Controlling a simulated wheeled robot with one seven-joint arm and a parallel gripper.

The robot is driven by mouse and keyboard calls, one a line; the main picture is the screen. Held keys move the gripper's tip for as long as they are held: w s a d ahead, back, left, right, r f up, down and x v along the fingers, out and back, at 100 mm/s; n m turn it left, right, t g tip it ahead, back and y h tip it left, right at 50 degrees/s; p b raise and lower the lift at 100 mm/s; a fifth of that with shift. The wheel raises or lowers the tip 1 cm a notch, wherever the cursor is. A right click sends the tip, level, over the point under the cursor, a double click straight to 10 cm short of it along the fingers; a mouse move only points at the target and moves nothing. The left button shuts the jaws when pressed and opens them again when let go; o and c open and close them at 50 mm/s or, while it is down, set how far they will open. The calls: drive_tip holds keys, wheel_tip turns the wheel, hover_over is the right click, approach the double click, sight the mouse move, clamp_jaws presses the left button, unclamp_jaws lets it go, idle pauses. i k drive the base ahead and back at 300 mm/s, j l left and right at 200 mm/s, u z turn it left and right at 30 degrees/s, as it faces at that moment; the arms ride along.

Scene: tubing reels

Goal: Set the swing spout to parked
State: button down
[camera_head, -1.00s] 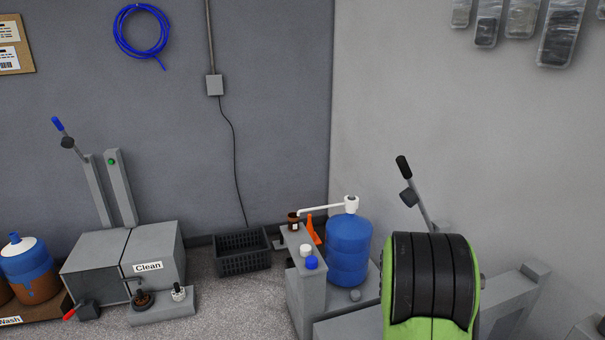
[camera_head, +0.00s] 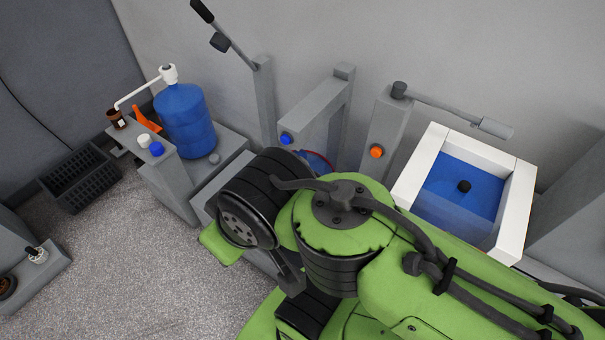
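A grey bar that looks like the swing spout (camera_head: 450,108) is joined to the top of a grey post (camera_head: 385,135) in the head view. It reaches right from a dark pivot cap and ends in a thicker grey block above the back rim of a white-walled basin (camera_head: 410,182). The basin holds blue liquid and a small dark knob. No parked mark can be made out. My green and black arm fills the lower middle and right, in front of the basin's lower edge. My gripper does not show.
An orange button (camera_head: 376,151) is on the post's front. To its left stand a grey frame with a blue button (camera_head: 286,139) and a tall lever (camera_head: 232,45). A blue jug (camera_head: 186,122) with a white spout stands farther left.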

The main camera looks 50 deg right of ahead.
sight(505, 132)
drive_tip(key=z, duration=2.95)
